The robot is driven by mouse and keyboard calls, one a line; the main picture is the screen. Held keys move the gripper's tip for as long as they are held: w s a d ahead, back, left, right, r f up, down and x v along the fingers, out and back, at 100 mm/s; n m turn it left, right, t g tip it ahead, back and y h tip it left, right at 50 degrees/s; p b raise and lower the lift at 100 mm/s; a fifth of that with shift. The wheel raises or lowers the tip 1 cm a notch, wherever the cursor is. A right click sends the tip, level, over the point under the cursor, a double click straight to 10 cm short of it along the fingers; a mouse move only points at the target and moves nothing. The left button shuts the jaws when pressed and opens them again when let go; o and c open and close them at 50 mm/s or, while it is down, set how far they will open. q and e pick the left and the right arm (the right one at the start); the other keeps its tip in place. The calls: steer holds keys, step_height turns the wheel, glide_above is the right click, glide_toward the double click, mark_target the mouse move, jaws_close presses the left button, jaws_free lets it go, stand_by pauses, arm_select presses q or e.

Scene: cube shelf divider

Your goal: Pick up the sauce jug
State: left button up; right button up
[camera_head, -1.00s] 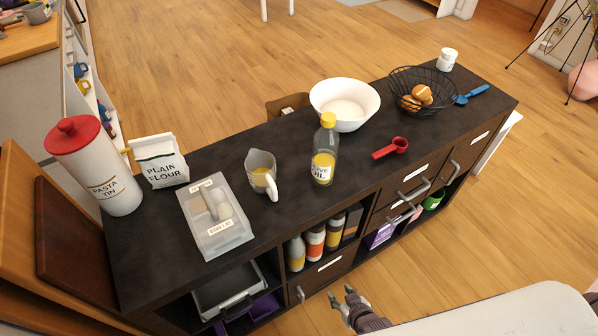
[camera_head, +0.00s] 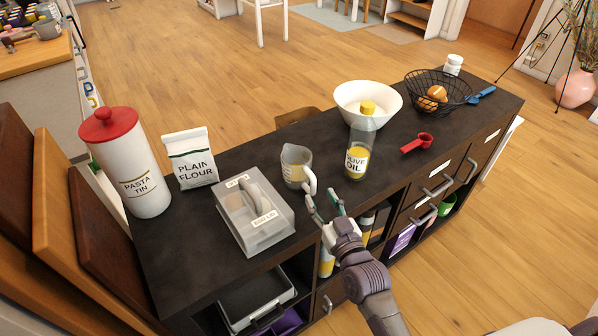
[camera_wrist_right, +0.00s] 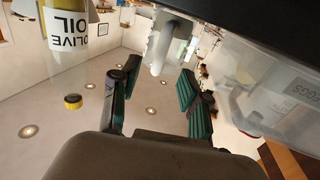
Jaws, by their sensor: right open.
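The sauce jug (camera_head: 294,165) is a small grey, see-through jug with a yellowish content and a pale handle. It stands upright on the dark counter, between the egg box and the olive oil bottle, handle towards my right gripper (camera_head: 322,202). That gripper is open and empty at the counter's front edge, its fingers pointing at the handle. In the right wrist view, the jug's handle (camera_wrist_right: 157,57) shows beyond and between the open fingertips (camera_wrist_right: 160,84), apart from them. My left gripper is out of view.
The olive oil bottle (camera_head: 356,160) stands close right of the jug; the lidded egg box (camera_head: 270,235) is close left. Behind are a white bowl (camera_head: 350,94) and a wire basket (camera_head: 455,92). A red scoop (camera_head: 417,143) lies right. Flour (camera_head: 191,160) and pasta tin (camera_head: 135,170) stand left.

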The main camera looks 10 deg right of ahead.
mark_target(315, 187)
steer(key=w, duration=0.6)
steer(key=shift+a, duration=0.25)
jaws_close()
